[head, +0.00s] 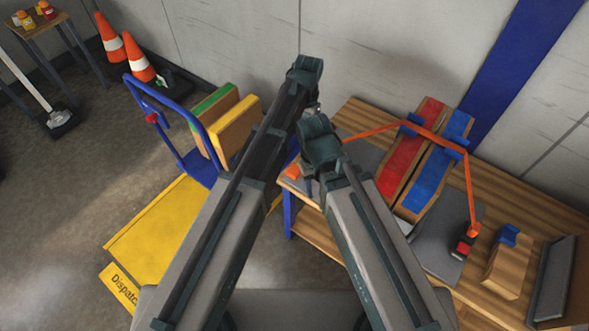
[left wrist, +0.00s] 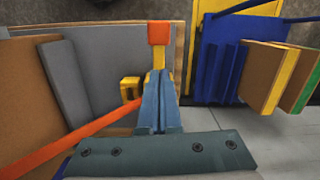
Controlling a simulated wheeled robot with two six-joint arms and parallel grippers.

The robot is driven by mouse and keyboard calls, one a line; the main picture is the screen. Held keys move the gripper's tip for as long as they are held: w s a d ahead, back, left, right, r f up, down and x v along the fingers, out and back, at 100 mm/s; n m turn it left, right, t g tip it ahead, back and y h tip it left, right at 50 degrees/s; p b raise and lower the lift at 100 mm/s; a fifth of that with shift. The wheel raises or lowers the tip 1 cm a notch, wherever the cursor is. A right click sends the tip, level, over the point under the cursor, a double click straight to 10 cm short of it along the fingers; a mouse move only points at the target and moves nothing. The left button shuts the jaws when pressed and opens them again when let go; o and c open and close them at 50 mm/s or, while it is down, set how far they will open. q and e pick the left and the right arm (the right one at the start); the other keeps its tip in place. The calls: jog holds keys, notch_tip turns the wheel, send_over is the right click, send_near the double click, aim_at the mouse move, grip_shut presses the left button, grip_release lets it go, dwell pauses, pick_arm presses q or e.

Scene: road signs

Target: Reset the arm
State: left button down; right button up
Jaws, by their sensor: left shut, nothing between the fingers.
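In the head view my left arm (head: 240,200) comes up from the lower left and my right arm (head: 365,225) from the lower right. Their far ends meet near the picture's middle, in front of the wall and the table's left end. Neither gripper can be made out clearly there. In the left wrist view my left gripper (left wrist: 163,95) has its blue-grey fingers together, with nothing between them. An orange block on a yellow strip (left wrist: 158,32) appears just past the fingertips; I cannot tell whether they touch.
A wooden table (head: 350,118) at the right holds red (head: 402,165) and blue (head: 438,175) panels, a grey mat and an orange cord (head: 468,185). A yellow cart (head: 155,230) with a blue handle and upright boards stands left. Traffic cones (head: 138,63) stand behind it.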

dwell(0.4)
pick_arm(q)
jog(key=s+a+r+n+p, duration=0.1)
jog(key=s+a, duration=0.3)
jog(key=s, duration=0.6)
jog(key=s+a+r+n+p, duration=0.1)
jog(key=s+a+r+p, duration=0.2)
jog(key=s, duration=0.6)
jog(key=shift+s+a+r+t+y+p, duration=0.3)
jog(key=shift+s+a+r+t+p, duration=0.1)
jog(key=shift+r+p, duration=0.25)
